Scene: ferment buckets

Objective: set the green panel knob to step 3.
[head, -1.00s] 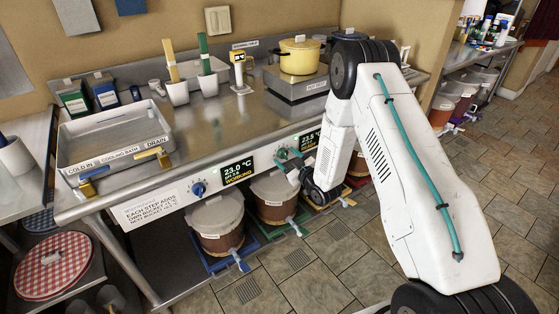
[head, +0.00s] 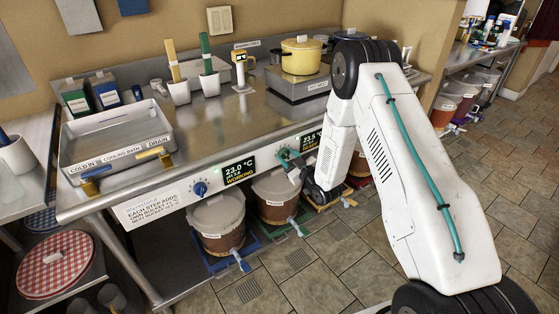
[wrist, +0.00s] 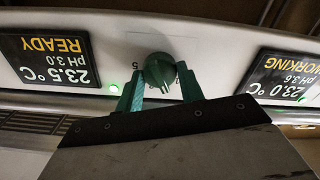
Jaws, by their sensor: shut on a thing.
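The green panel knob (wrist: 158,69) sits on the pale front panel of the bench, between two displays. In the wrist view, which is upside down, my gripper (wrist: 160,86) has its two teal fingers on either side of the knob, shut on it. A small numeral, which looks like 5, shows beside the knob; the other marks and the knob's pointer are hidden or too small to read. In the head view my gripper (head: 285,157) is at the panel, and its fingers largely cover the knob.
One display (wrist: 285,77) reads 23.0 °C, pH 3.6, WORKING; the other (wrist: 47,60) reads 23.5 °C, pH 3.0, READY. A blue knob (head: 200,189) is further left. Lidded buckets (head: 217,222) stand below the panel.

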